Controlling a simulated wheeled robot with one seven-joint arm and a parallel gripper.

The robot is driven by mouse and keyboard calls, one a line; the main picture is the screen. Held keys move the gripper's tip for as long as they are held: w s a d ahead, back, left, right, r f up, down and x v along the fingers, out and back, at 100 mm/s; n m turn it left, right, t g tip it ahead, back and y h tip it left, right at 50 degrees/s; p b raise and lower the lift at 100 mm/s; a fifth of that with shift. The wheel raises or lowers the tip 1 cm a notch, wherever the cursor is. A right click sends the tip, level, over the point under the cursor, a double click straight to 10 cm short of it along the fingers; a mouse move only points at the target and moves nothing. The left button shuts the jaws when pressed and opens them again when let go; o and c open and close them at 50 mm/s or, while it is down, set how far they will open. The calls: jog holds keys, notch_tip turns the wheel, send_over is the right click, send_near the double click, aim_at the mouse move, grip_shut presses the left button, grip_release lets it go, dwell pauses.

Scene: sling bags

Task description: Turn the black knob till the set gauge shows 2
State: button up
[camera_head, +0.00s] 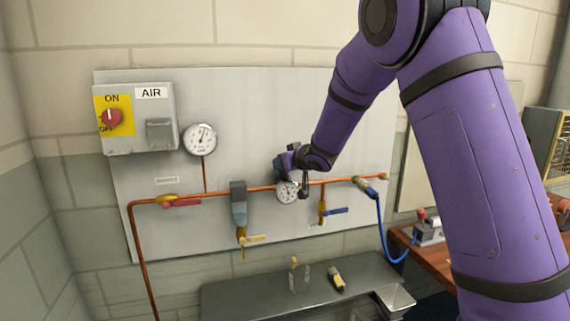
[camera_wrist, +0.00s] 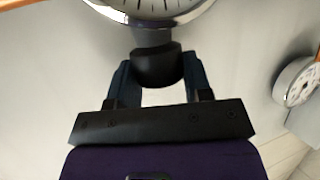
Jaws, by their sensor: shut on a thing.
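The black knob (camera_wrist: 157,66) shows in the wrist view between the two fingers of my gripper (camera_wrist: 158,82). My gripper is shut on it, with one finger on each side. A dark stem joins the knob to a round gauge (camera_wrist: 150,8), which is cut off by the top edge, so its needle cannot be read. In the head view my gripper (camera_head: 286,163) is at the copper pipe on the wall panel, just above the small white set gauge (camera_head: 287,192). The gauge's reading is too small to tell. The knob is hidden there.
A larger round gauge (camera_head: 200,139) is at the left of the panel, by the AIR switch box (camera_head: 138,118). A red-handled valve (camera_head: 182,202), a yellow-handled filter (camera_head: 239,205) and a blue-handled valve (camera_head: 334,211) are on the copper pipe. A grey bench (camera_head: 240,300) stands below.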

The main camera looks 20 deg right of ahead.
jog(key=shift+n+y, duration=0.4)
dwell(0.4)
jog(key=o, duration=0.9)
jog(key=shift+a+m+h, duration=0.15)
jog(key=shift+m+h, duration=1.35)
jog(key=shift+h, duration=0.3)
jog(key=shift+a+m+h, duration=0.1)
jog(key=shift+m+h, duration=1.6)
jog(key=shift+h, duration=0.2)
